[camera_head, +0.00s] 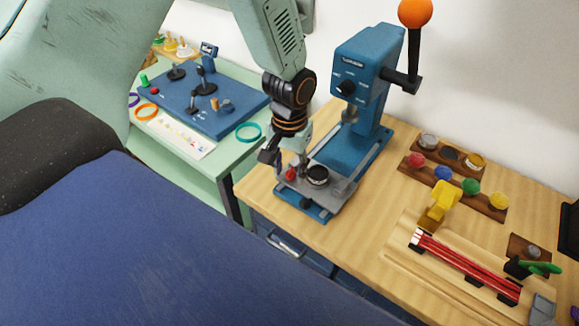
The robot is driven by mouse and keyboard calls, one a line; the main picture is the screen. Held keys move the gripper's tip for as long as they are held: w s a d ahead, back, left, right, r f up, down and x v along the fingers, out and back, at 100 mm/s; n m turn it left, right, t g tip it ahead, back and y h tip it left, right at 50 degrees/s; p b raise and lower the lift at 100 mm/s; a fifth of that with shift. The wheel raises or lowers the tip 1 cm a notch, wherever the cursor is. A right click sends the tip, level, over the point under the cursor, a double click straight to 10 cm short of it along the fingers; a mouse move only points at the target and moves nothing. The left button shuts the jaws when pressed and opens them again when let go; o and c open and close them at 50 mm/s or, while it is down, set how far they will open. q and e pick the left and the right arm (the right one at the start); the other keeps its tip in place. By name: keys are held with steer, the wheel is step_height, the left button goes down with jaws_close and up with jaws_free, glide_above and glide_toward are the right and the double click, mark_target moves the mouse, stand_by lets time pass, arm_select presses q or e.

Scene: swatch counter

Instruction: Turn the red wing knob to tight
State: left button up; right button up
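A small red knob (291,174), which I take to be the red wing knob, sits on the grey plate (336,189) of the blue press (356,130). It is beside a round dark part with a pale rim (317,176). The knob's wings and any tight mark are too small to make out. My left gripper (286,160) points down just above the knob. Its fingers look spread apart, and nothing is seen held between them. I cannot tell whether a finger touches the knob. My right gripper is not in view.
The press has a lever with an orange ball (415,12). A wooden rack (480,204) holds coloured knobs at the right. A yellow part (441,203) and red rods (468,265) lie nearer. A pale green table (190,163) with a blue board (203,100) stands left.

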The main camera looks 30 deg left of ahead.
mark_target(289, 173)
arm_select(q)
steer(key=shift+r, duration=0.1)
steer(key=shift+r, duration=3.9)
steer(key=shift+c, duration=0.3)
steer(key=shift+c, duration=1.1)
steer(key=shift+s+r, duration=0.1)
